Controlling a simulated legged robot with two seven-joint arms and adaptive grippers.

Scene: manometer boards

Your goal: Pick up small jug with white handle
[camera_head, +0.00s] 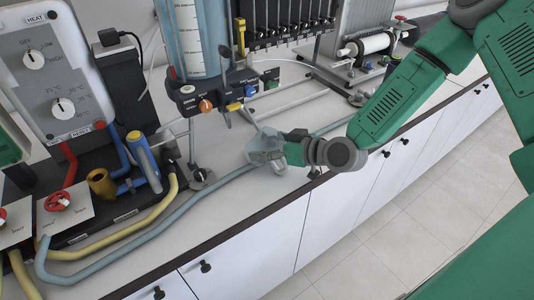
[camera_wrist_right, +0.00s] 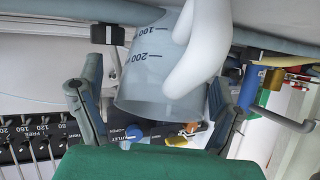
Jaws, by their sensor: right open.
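The small jug (camera_head: 261,146) is translucent blue-grey and stands on the bench near its front edge. In the wrist view the jug (camera_wrist_right: 148,80) shows dark volume marks and a thick white handle (camera_wrist_right: 198,52). My right gripper (camera_head: 279,151) is at the jug, in from the right. In the wrist view its fingers are spread, one on each side of the jug, with a gap visible on the left. Whether the right finger touches the jug or handle is unclear. In the head view the handle is hard to make out behind my gripper. My left gripper is not in view.
A large measuring cylinder (camera_head: 188,38) on a dark panel with knobs stands behind the jug. A heater unit (camera_head: 50,75), valves and hoses fill the left. A blue-grey hose (camera_head: 150,222) runs along the bench to the jug's left. White cabinets (camera_head: 250,240) are below the edge.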

